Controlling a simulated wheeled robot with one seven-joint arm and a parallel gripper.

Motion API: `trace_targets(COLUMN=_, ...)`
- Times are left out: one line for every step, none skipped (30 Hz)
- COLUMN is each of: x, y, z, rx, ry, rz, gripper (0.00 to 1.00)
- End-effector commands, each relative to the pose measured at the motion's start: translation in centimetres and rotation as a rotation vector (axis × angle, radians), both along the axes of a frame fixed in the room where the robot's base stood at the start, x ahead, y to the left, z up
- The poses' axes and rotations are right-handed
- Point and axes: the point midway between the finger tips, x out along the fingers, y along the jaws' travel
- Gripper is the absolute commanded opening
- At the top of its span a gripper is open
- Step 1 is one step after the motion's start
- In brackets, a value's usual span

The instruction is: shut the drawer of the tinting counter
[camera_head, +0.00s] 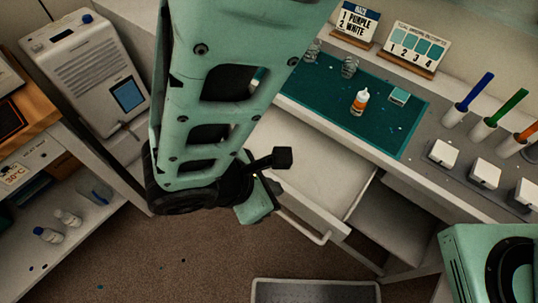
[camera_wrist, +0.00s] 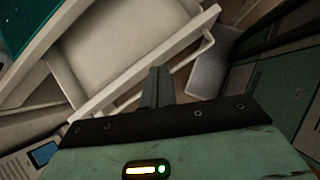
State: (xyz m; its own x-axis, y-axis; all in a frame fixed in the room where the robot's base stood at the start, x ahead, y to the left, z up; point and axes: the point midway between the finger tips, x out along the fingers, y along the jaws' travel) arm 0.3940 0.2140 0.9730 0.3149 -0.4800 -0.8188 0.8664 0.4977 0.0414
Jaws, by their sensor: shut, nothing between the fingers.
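The drawer (camera_head: 312,160) of the white tinting counter (camera_head: 437,165) stands pulled out, and its visible inside is empty. Its front carries a pale bar handle (camera_head: 303,226). In the wrist view the open drawer (camera_wrist: 115,35) fills the upper left, with its front panel running diagonally and its handle on the outer side. My gripper (camera_wrist: 155,80) is shut and empty, its fingers pointing at the outer side of the drawer front. I cannot tell whether they touch it. In the head view my arm hides part of the drawer, and the fingertips are not clear.
A teal mat (camera_head: 330,100) on the counter holds an orange-and-white bottle (camera_head: 360,102) and glass jars. Coloured tools in white holders stand at right. A grey tray (camera_head: 315,291) lies on the floor below. A shelf (camera_head: 70,245) with bottles is at left. Brown floor is open between.

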Motion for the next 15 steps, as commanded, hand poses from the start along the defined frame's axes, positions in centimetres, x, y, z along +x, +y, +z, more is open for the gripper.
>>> trace_targets(x=-0.6, y=1.1, z=-1.9, rx=-0.043, ry=-0.015, rz=0.087, gripper=0.0)
trace_targets(x=-0.8, y=1.7, z=-2.6, rx=-0.064, ry=-0.026, rz=0.135, gripper=0.0)
trace_targets(x=-1.0, y=2.4, z=-3.6, rx=-0.09, ry=-0.041, rz=0.192, gripper=0.0)
trace_targets(x=-1.2, y=2.9, z=-4.2, rx=-0.108, ry=-0.054, rz=0.232, gripper=0.0)
trace_targets(x=-1.4, y=3.4, z=-4.8, rx=-0.125, ry=-0.064, rz=0.269, gripper=0.0)
trace_targets(x=-1.6, y=3.9, z=-5.4, rx=-0.143, ry=-0.076, rz=0.311, gripper=0.0)
trace_targets(x=-1.7, y=4.2, z=-5.8, rx=-0.155, ry=-0.084, rz=0.337, gripper=0.0)
trace_targets(x=-1.8, y=4.5, z=-6.2, rx=-0.165, ry=-0.092, rz=0.358, gripper=0.0)
trace_targets(x=-2.0, y=4.8, z=-6.5, rx=-0.173, ry=-0.101, rz=0.383, gripper=0.0)
trace_targets(x=-2.0, y=5.0, z=-6.7, rx=-0.179, ry=-0.104, rz=0.395, gripper=0.0)
trace_targets(x=-2.0, y=5.1, z=-6.9, rx=-0.184, ry=-0.108, rz=0.405, gripper=0.0)
trace_targets(x=-2.0, y=5.1, z=-7.1, rx=-0.187, ry=-0.113, rz=0.414, gripper=0.0)
trace_targets(x=-1.9, y=5.1, z=-7.3, rx=-0.189, ry=-0.114, rz=0.418, gripper=0.0)
trace_targets(x=-1.8, y=5.0, z=-7.5, rx=-0.19, ry=-0.114, rz=0.419, gripper=0.0)
trace_targets(x=-1.5, y=4.9, z=-7.8, rx=-0.191, ry=-0.115, rz=0.418, gripper=0.0)
